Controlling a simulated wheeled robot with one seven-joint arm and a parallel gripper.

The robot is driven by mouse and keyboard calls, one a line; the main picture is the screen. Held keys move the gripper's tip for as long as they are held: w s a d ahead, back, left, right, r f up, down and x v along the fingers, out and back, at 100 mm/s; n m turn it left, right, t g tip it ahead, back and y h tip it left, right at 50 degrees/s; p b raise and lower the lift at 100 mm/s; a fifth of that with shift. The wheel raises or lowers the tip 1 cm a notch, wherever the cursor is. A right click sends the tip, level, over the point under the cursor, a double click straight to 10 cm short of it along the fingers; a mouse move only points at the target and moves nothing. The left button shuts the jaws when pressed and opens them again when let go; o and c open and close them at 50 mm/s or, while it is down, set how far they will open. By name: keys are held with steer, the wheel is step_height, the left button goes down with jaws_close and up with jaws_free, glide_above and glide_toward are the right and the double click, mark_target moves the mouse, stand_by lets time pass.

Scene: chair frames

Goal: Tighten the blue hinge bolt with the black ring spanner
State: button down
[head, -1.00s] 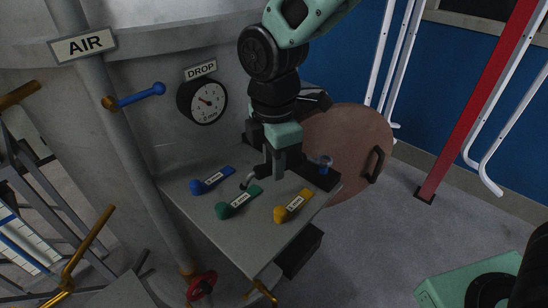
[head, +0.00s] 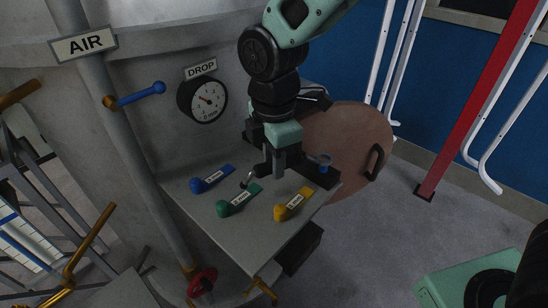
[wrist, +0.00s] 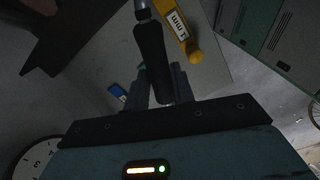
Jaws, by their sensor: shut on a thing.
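My gripper (head: 275,172) is shut on the black ring spanner. Its black handle (wrist: 151,62) runs up the wrist view from between the fingers to a silver collar at the top edge. In the head view, a small metallic end (head: 247,179) sticks out to the left of the fingers, above the grey table. The ring shape itself cannot be made out.
Blue (head: 212,179), green (head: 238,200) and yellow (head: 294,205) labelled wedges lie on the grey table (head: 262,238). A DROP gauge (head: 203,100) and a blue-handled valve (head: 138,95) are at the left. The round brown cover (head: 350,140) stands behind the table.

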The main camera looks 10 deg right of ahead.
steer(key=shift+f, duration=0.3)
steer(key=shift+f+b, duration=0.6)
steer(key=shift+f, duration=0.1)
